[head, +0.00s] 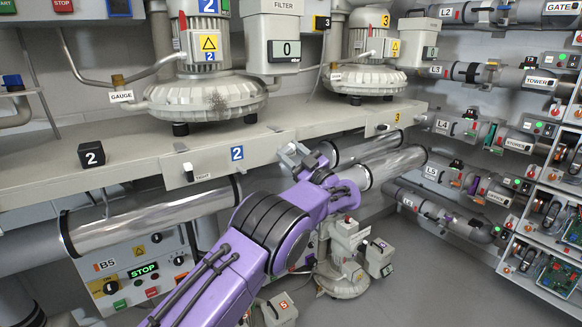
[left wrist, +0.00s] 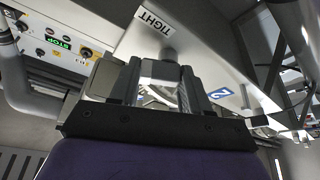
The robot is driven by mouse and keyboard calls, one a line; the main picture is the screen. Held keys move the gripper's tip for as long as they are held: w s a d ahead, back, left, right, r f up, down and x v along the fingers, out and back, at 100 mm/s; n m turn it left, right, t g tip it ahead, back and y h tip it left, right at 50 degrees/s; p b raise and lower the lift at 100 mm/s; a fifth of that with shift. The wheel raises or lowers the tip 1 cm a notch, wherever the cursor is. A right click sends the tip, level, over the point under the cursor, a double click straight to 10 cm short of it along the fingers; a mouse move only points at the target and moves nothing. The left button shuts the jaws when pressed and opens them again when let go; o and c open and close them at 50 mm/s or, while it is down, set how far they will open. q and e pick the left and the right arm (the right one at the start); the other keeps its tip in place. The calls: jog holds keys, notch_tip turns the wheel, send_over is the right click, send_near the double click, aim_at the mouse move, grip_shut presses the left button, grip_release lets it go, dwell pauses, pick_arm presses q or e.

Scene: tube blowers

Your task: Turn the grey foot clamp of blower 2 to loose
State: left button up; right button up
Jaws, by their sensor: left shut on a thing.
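Blower 2 (head: 208,95) stands on the shelf at the upper left of the head view. Below it, the shelf's front edge carries a blue number 2 label (head: 237,153). My left gripper (head: 298,157) is at this edge, right of the label, with its jaws shut on the grey foot clamp (left wrist: 168,57). In the left wrist view the clamp's post shows between the two fingers, beside a TIGHT label (left wrist: 158,18). The fingers partly hide the clamp, so its exact angle is hard to tell. My right gripper is not in view.
A black clamp knob (head: 188,172) with its own TIGHT label sits further left on the edge. Clear tubes (head: 150,217) run below the shelf. Blower 3 (head: 362,80) stands to the right. A B5 control panel (head: 140,270) is at the lower left.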

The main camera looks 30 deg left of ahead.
pick_arm(q)
jog(key=n+g+b, duration=0.1)
jog(key=n, duration=0.1)
jog(key=shift+f+n, duration=0.15)
jog(key=shift+n, duration=0.15)
jog(key=n+g, duration=0.1)
jog(key=n, duration=0.2)
jog(key=shift+r+n+g+h+b, duration=0.3)
jog(key=shift+g+h+b, duration=0.1)
jog(key=shift+r+n+g+h, duration=0.15)
jog(key=shift+n+g+h, duration=0.2)
jog(key=shift+n, duration=0.65)
jog(key=n+p, duration=0.1)
jog(key=n, duration=0.2)
jog(key=shift+r+g+h, duration=0.15)
jog(key=shift+g+h, duration=0.2)
jog(key=shift+s+n+h+p, duration=0.15)
jog(key=shift+n+h+p, duration=0.45)
jog(key=shift+n, duration=1.1)
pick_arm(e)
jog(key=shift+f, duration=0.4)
pick_arm(q)
jog(key=o, duration=1.1)
jog(key=shift+c, duration=0.2)
